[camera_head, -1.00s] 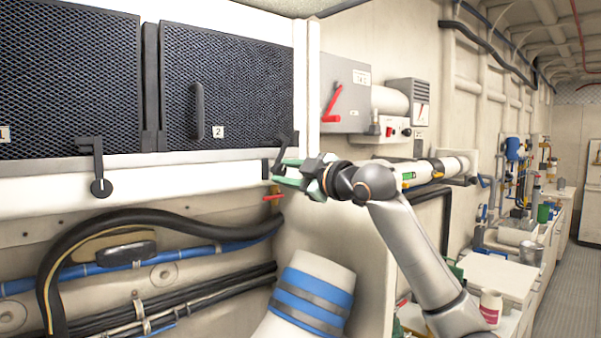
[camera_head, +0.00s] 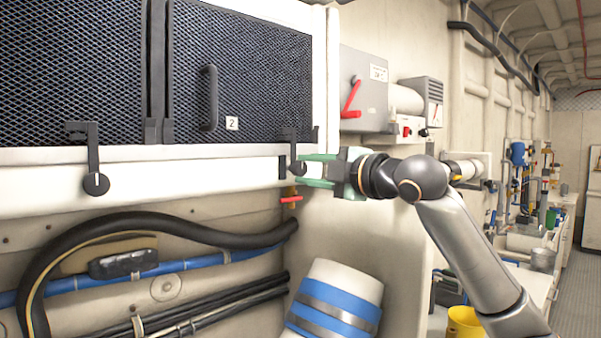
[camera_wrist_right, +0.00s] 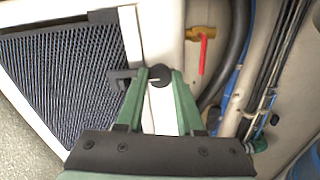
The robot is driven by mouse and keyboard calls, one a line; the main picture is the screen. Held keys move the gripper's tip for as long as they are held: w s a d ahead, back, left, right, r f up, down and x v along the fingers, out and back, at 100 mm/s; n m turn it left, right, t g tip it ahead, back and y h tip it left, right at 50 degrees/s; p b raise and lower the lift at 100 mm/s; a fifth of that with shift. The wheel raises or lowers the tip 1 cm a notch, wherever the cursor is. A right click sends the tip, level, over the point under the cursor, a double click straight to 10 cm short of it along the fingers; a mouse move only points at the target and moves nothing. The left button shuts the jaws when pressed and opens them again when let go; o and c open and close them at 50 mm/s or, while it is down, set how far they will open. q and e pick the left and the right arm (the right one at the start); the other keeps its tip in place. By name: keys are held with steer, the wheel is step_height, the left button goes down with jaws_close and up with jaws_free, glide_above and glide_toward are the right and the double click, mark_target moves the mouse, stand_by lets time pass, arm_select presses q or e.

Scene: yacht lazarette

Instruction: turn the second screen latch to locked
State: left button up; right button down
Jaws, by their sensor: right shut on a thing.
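Screen 2 (camera_head: 245,85) is a dark mesh panel with a handle and a "2" label. Its black latch (camera_head: 291,146) is at the screen's lower right corner; its arm stands about upright from the round knob and reaches the screen's lower edge. My right gripper (camera_head: 303,168) comes from the right, its green fingers shut on the latch knob. In the right wrist view the knob (camera_wrist_right: 159,75) sits between the fingertips, and the latch arm (camera_wrist_right: 124,75) points left onto the screen's frame. My left gripper is not in view.
The first screen's latch (camera_head: 94,165) stands upright to the left. A red-handled valve (camera_head: 291,199) is just below my right gripper. A grey box with a red lever (camera_head: 352,98) is on the wall to the right. A hose (camera_head: 150,220) and a striped cylinder (camera_head: 335,300) are below.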

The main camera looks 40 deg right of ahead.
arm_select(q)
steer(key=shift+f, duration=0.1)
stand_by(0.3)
arm_select(e)
steer(key=c, duration=0.5)
jaws_free()
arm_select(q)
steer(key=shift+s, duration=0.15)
